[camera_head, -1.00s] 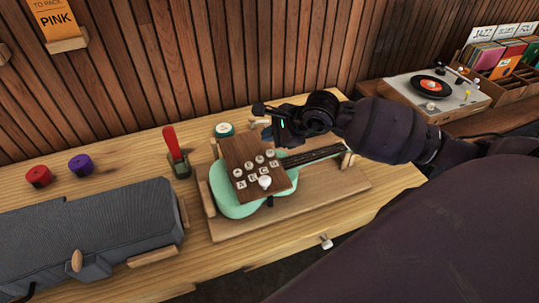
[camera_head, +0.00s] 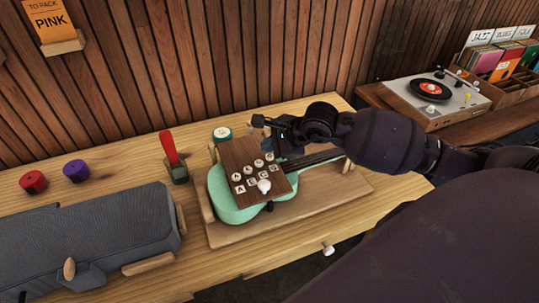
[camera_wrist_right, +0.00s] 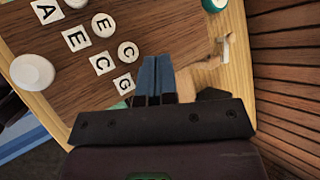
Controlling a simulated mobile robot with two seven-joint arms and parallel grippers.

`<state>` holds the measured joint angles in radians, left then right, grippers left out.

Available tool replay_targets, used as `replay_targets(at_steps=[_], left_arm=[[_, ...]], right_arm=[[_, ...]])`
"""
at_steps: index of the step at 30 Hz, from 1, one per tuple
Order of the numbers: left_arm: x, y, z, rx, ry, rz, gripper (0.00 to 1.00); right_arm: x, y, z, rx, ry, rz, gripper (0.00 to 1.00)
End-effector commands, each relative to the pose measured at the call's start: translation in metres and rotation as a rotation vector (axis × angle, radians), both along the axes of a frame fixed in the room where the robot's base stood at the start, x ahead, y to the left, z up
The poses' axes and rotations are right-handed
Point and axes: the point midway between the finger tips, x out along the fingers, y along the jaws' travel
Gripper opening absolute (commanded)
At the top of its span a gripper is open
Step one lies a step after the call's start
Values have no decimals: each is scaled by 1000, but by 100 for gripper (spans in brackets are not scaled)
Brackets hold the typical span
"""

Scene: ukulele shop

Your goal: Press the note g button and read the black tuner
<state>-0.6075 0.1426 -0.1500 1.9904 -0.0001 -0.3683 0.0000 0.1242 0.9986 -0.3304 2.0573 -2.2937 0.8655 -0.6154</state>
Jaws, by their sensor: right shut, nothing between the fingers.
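A brown wooden board (camera_head: 240,153) with round lettered buttons and square letter tiles lies over the mint-green ukulele (camera_head: 223,200). The G tile (camera_wrist_right: 124,84) shows in the right wrist view, beside the C tile (camera_wrist_right: 103,63) and the round C button (camera_wrist_right: 127,51). The round button at the G end (camera_head: 269,156) shows in the head view; in the wrist view my fingers seem to hide it. My right gripper (camera_head: 262,122) is shut and empty, above the board's far right side. I cannot make out the black tuner for certain. My left gripper is not in view.
A white knob (camera_head: 264,186) stands on the board. A red-handled item (camera_head: 170,148), a teal round tin (camera_head: 222,132) and red (camera_head: 33,181) and purple (camera_head: 77,170) pieces are on the bench. A grey case (camera_head: 95,235) lies left. The slatted wall (camera_head: 200,60) is close behind.

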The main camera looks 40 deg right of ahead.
Motion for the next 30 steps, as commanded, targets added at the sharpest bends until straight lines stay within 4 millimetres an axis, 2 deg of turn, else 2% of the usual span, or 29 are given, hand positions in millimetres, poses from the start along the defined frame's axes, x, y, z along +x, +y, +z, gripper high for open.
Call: replay_targets(at_steps=[30], left_arm=[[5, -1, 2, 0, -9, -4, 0]], right_arm=[[0, 0, 0, 0, 0, 0, 0]])
